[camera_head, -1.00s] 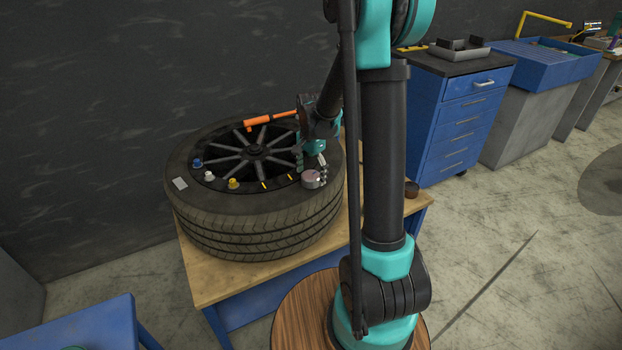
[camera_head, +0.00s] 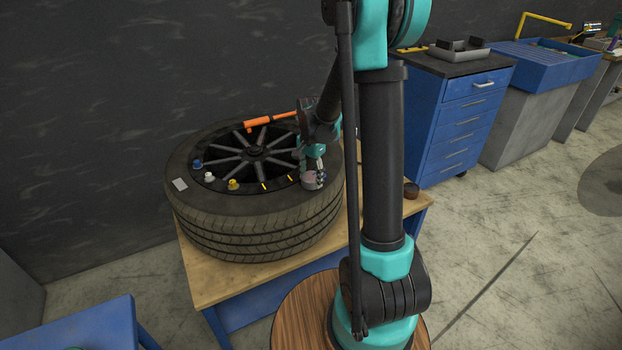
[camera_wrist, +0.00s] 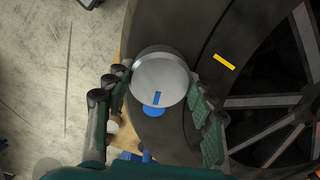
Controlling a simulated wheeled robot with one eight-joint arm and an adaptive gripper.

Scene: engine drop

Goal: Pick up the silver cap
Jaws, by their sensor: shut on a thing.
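The silver cap (camera_wrist: 160,75) is a round, pale metallic disc with a small blue mark on its face. It sits between the two green-padded fingers of my gripper (camera_wrist: 160,90) in the wrist view, above the tyre's sidewall. My gripper is shut on it. In the head view my gripper (camera_head: 314,172) is at the right front part of the tyre's upper side, and the cap (camera_head: 310,184) is partly hidden by the fingers. I cannot tell whether the cap still touches the tyre (camera_head: 262,222).
The tyre lies flat on a wooden-topped table (camera_head: 222,277). A blue cap (camera_head: 197,163), a white cap (camera_head: 209,176), a yellow cap (camera_head: 233,184) and an orange-handled tool (camera_head: 270,120) rest on it. A blue drawer cabinet (camera_head: 458,110) stands behind right.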

